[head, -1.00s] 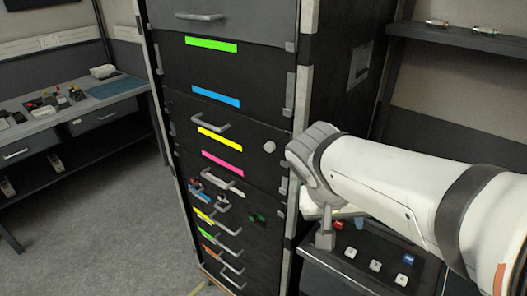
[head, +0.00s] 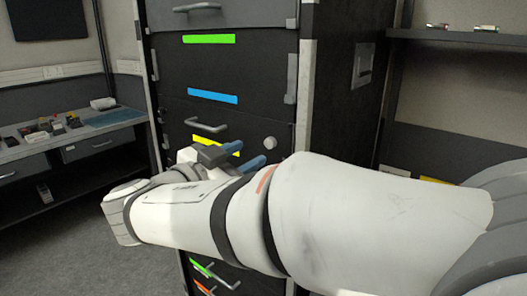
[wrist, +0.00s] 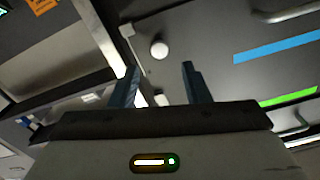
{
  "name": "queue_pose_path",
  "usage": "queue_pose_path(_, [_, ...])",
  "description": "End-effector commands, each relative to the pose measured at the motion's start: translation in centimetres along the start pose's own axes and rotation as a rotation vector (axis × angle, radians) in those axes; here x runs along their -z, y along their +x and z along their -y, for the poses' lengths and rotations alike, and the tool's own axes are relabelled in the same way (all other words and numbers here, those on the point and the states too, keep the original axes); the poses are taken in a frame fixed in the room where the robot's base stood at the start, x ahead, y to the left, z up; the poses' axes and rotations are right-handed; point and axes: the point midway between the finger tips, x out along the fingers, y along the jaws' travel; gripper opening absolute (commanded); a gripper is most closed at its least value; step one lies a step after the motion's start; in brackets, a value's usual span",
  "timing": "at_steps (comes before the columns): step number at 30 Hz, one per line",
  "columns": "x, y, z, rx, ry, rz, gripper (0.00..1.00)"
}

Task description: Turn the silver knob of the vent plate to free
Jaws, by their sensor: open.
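The round silver knob (head: 270,143) sits at the right side of a dark panel on the rack front. That panel also has a bar handle (head: 207,127) at its left. In the wrist view the knob (wrist: 158,49) shows just beyond and between my blue fingertips. My gripper (head: 245,153) is open and empty, to the left of and slightly below the knob in the head view. In the wrist view my gripper (wrist: 160,67) points toward the knob with its fingers apart, with no contact visible. Any marking for the knob's setting is too small to read.
Panels with a blue strip (head: 213,96) and a green strip (head: 209,39) lie above. My arm hides much of the lower rack. A shelf (head: 455,38) stands at the right and a workbench (head: 75,138) at the left. Grey floor at the lower left is clear.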

Motion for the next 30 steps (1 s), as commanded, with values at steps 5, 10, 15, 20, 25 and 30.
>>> queue_pose_path(5, [0.2,3.0,-0.1,-0.006,-0.002,0.0,0.43])
queue_pose_path(10, [0.1,5.2,-0.1,-0.003,-0.002,0.001,0.43])
queue_pose_path(15, [0.0,6.1,-0.1,-0.001,-0.002,0.003,0.43])
queue_pose_path(20, [0.0,6.2,-0.1,0.0,-0.003,0.003,0.43])
queue_pose_path(25, [0.0,6.1,-0.1,0.0,-0.003,0.003,0.36])
queue_pose_path(30, [0.0,6.1,-0.1,0.0,-0.003,0.003,0.22])
